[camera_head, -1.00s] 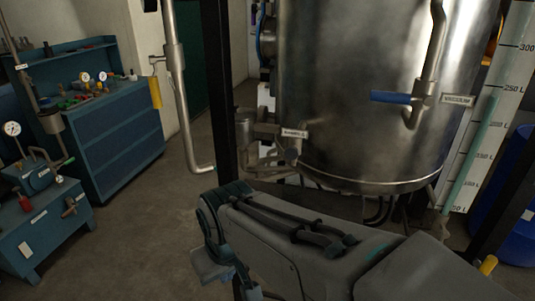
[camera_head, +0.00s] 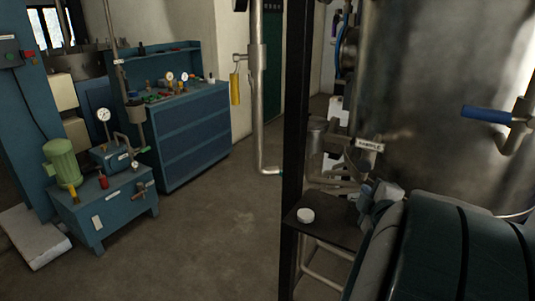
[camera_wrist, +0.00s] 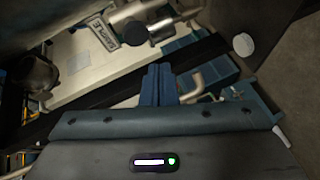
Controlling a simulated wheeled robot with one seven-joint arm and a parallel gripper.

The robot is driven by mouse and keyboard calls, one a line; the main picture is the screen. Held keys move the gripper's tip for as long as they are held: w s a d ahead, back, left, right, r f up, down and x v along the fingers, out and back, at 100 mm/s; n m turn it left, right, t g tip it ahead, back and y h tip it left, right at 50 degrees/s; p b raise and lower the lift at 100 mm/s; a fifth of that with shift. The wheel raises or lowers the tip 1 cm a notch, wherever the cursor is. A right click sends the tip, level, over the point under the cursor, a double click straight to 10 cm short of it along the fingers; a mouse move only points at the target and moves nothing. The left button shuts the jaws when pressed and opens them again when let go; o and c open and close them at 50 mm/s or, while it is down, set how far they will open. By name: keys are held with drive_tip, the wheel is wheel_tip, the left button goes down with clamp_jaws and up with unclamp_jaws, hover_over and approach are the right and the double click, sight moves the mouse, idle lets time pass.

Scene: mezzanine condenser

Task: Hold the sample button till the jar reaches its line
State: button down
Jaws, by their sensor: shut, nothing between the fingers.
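The sample label (camera_head: 369,145) is on pipework at the lower left side of the steel vessel (camera_head: 425,100). The wrist view also shows a label (camera_wrist: 103,32), its text too blurred to read. Beside it is a dark round-ended fitting (camera_wrist: 135,33); I cannot tell whether it is the sample button. My gripper (camera_wrist: 158,72) is shut and empty, with its fingertips below and apart from that fitting in the wrist view. My arm hides the area below the vessel in the head view. I cannot make out a jar or its line.
A white round object (camera_head: 306,215) lies on a small dark shelf (camera_head: 330,232) beside a black post (camera_head: 293,150). A blue-handled valve (camera_head: 486,114) juts from the vessel. A blue workbench (camera_head: 190,135) and a pump unit (camera_head: 105,205) stand left. The floor between is clear.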

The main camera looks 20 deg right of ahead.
drive_tip(key=s+n+t+y, duration=0.1)
drive_tip(key=n, duration=0.1)
drive_tip(key=s+n+t+y, duration=0.1)
drive_tip(key=s+n, duration=0.1)
drive_tip(key=s+n+t+y+b, duration=0.1)
drive_tip(key=n+y, duration=0.1)
drive_tip(key=shift+s+d+r+t, duration=0.1)
drive_tip(key=shift+s+d+t, duration=0.15)
drive_tip(key=shift+s+t, duration=0.1)
drive_tip(key=shift+w, duration=0.15)
drive_tip(key=p, duration=0.2)
approach(364, 165)
drive_tip(key=w+a, duration=0.4)
drive_tip(key=shift+w+d+p, duration=0.25)
drive_tip(key=shift+w+d, duration=0.45)
drive_tip(key=shift+w, duration=0.2)
drive_tip(key=shift+w+d+p, duration=0.2)
drive_tip(key=shift+w+d, duration=0.5)
drive_tip(key=shift+w, duration=0.25)
drive_tip(key=shift+f, duration=0.25)
